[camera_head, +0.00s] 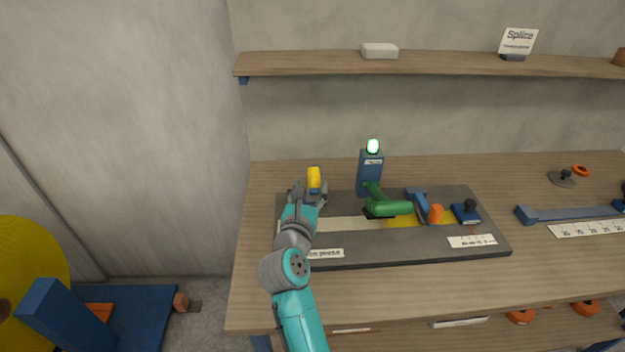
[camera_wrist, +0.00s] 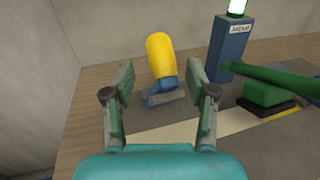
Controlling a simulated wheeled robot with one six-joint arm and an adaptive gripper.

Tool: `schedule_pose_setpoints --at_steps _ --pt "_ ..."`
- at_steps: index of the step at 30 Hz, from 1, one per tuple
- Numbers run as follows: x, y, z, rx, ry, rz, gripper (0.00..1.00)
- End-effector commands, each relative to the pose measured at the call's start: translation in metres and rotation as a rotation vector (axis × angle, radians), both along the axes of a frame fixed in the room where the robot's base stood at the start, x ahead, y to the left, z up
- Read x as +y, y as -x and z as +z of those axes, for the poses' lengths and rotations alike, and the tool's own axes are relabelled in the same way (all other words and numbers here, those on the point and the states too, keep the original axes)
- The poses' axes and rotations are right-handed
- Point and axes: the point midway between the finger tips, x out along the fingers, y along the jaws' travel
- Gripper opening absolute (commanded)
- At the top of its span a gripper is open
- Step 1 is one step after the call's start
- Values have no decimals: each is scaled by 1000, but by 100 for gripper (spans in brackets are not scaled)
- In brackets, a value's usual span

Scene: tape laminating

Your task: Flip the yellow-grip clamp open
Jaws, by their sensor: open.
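The yellow-grip clamp (camera_head: 314,180) stands near the left end of the dark board, its yellow grip pointing up. In the wrist view the clamp's yellow grip (camera_wrist: 159,55) rises, tilted slightly left, from a blue lower part and a grey base. My gripper (camera_head: 308,192) is at the clamp, and its lower parts hide the clamp's base in the head view. In the wrist view my gripper (camera_wrist: 160,80) is open, with one finger on each side of the clamp and visible gaps to both. It holds nothing.
The dark board (camera_head: 375,257) carries a pale strip, a green-handled press (camera_head: 390,208), an orange-tipped blue lever (camera_head: 436,213) and a blue block with a black knob (camera_head: 466,211). A blue post (camera_head: 369,175) with a lit green lamp stands behind. The wooden table front is clear.

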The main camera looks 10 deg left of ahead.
Motion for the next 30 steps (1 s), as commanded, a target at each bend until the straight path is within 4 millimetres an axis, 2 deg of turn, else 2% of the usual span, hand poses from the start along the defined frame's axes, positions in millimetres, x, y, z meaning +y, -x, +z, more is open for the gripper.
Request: schedule_pose_setpoints --at_steps 1,6,12,30 --pt "0 12 0 -1 0 3 57" --pt "-1 42 0 0 -1 3 57" --pt "-3 63 0 0 -1 2 57" --pt "-4 69 0 0 0 0 57"
